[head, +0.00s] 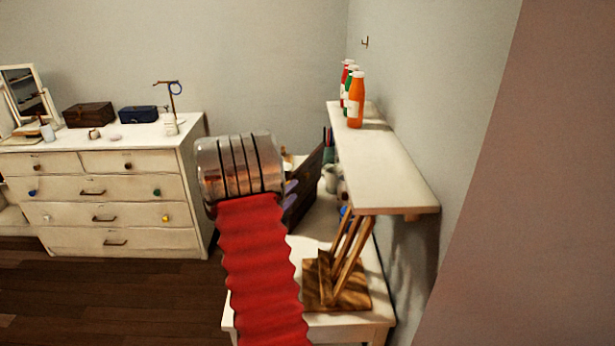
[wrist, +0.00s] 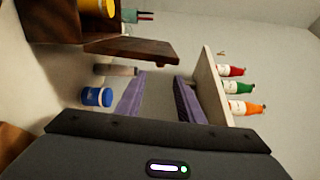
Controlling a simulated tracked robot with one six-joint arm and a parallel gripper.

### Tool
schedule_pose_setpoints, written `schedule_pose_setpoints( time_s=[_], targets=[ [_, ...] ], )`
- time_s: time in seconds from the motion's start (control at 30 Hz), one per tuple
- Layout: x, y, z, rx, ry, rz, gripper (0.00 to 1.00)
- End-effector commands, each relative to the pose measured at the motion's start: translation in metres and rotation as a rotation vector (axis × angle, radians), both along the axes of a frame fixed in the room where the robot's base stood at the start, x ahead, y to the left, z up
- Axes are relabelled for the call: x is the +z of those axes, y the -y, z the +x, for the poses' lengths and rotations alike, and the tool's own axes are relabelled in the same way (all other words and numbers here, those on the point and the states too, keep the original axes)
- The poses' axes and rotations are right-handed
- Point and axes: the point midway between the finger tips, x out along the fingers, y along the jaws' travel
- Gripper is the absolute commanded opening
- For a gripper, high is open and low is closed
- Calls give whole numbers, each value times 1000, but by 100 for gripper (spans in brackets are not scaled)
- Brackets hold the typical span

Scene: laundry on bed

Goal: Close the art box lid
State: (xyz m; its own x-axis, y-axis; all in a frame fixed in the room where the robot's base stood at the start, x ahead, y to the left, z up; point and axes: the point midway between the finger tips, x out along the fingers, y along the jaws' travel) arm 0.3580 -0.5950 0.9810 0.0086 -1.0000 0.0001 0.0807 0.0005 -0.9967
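The art box is dark brown wood on the white table (head: 312,228). Its lid (head: 306,183) stands raised and tilted beside the shelf in the head view. In the wrist view, which is turned sideways, the lid (wrist: 140,48) is a dark slab reaching out from the box body (wrist: 62,22) at upper left. My gripper (head: 291,190) has purple fingers, mostly hidden behind my arm in the head view. In the wrist view my gripper (wrist: 158,98) is open with nothing between the fingers. The lid lies beyond and beside the fingers; I cannot tell whether they touch it.
A white shelf (head: 385,165) overhangs the table at right, with several bottles (head: 356,100) on it. A wooden stand (head: 338,290) is at the table's front. A blue jar (wrist: 97,96) and a grey tube (wrist: 115,70) are near the box. A white dresser (head: 120,190) stands at left.

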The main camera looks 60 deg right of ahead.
Motion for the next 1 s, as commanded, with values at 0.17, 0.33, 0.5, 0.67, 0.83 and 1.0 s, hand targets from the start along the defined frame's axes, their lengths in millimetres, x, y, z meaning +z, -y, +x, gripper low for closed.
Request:
schedule_pose_setpoints(
  time_s=[0.17, 0.33, 0.5, 0.67, 0.83, 1.0],
  targets=[
    [0, 27, -1, -2, 1, -1, 34],
    [0, 54, 0, -2, 1, -1, 34],
    [0, 80, 0, -1, 0, -1, 34],
    [-1, 102, 0, -2, 1, 0, 34],
    [0, 115, 1, 0, -1, -1, 34],
    [0, 118, 0, 0, -1, 0, 34]
  ],
)
